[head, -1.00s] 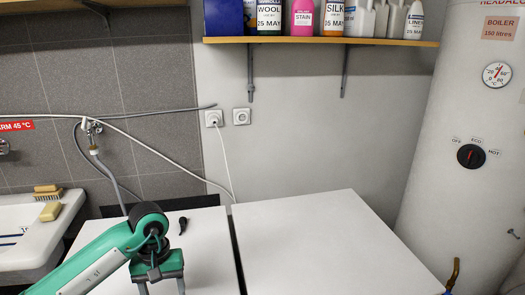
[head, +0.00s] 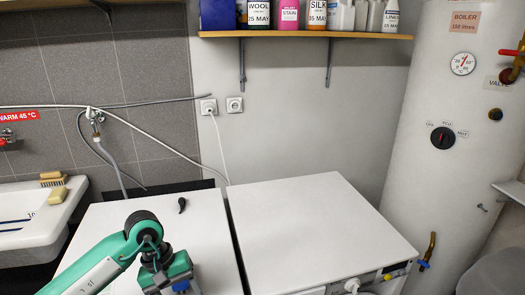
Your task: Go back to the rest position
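My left arm comes in from the bottom left, green and white with a dark joint. Its green gripper (head: 166,272) points down at the bottom edge, over the front of the left white machine top (head: 120,222). The fingertips are cut off by the frame, so I cannot tell whether they are open or shut. A small blue patch shows beside the gripper; I cannot tell what it belongs to. My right gripper is not in view.
A second white machine (head: 310,225) stands to the right, with a dark gap between. A small black object (head: 182,205) lies on the left top. A sink (head: 40,222) is at left, a boiler (head: 440,150) at right. A shelf (head: 300,34) with bottles hangs above.

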